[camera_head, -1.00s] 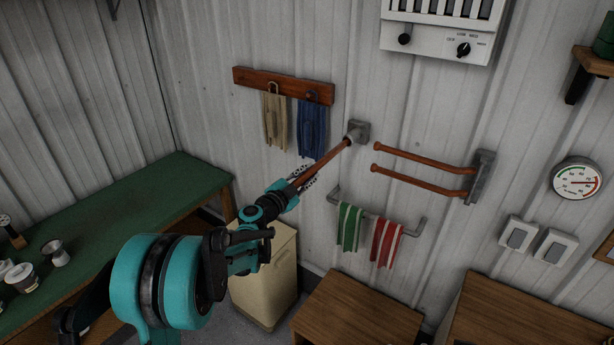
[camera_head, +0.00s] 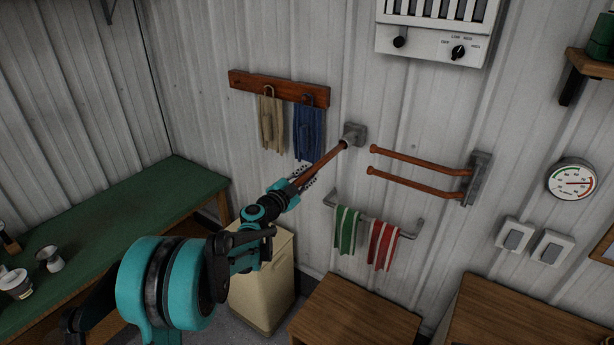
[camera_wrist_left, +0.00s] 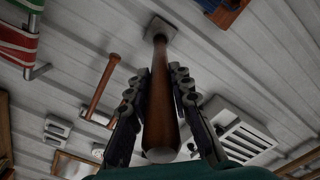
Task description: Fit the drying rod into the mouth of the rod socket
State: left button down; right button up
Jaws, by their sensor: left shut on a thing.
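The drying rod (camera_head: 325,161) is a slim brown wooden rod. My left gripper (camera_head: 306,179) is shut on it, and it slants up and right toward the wall. The rod socket (camera_head: 354,134) is a small grey wall fitting at the rod's far end. In the left wrist view the rod (camera_wrist_left: 161,90) lies between the two fingers (camera_wrist_left: 160,82), and its far end meets the pale socket (camera_wrist_left: 157,27). The rod covers the mouth, so I cannot tell how deep the tip sits, if inside at all. My right gripper is not in view.
To the right, a grey bracket (camera_head: 478,178) holds two brown rods (camera_head: 420,158) near the socket. A wooden peg rail (camera_head: 275,86) with cloths is up left. A towel bar (camera_head: 410,235) with green and red striped towels is below. A heater (camera_head: 435,40) hangs above.

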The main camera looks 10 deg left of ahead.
aim_at(301, 181)
pick_arm(q)
jog(key=shift+x, duration=1.2)
jog(key=c, duration=1.3)
grip_release()
jog(key=shift+s+a, duration=0.1)
jog(key=shift+s, duration=0.05)
jog(key=shift+b+v, duration=0.4)
jog(key=shift+v, duration=2.5)
